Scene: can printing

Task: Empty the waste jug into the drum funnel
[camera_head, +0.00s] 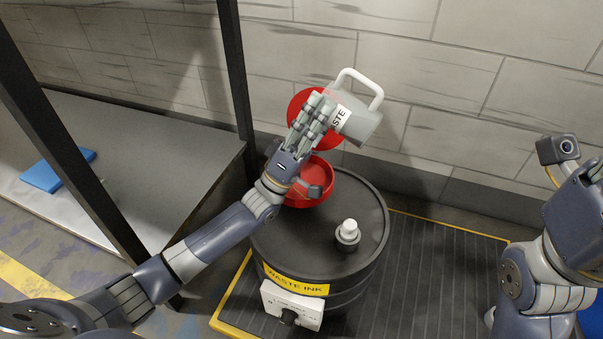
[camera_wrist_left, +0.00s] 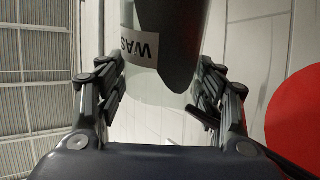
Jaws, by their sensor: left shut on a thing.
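The waste jug (camera_head: 360,121) is a translucent grey-white jug with a white handle and a "WASTE" label. It is tilted above the drum, in front of the open red lid. My left gripper (camera_head: 318,115) is shut on the jug's body; in the left wrist view the jug (camera_wrist_left: 178,40) sits between the two fingers, with dark contents inside. The red drum funnel (camera_head: 318,190) sits on the black waste ink drum (camera_head: 365,205), below my left gripper and partly hidden by it. Whether liquid is flowing cannot be told. My right arm is at the right edge; its fingertips are not seen.
The funnel's red lid (camera_head: 318,103) stands open against the block wall. A white-capped bung (camera_head: 348,232) rises from the drum top. A dark post (camera_head: 236,70) and a grey bench (camera_head: 170,165) with a blue item (camera_head: 58,170) are on the left. The ribbed floor platform (camera_head: 440,275) is clear.

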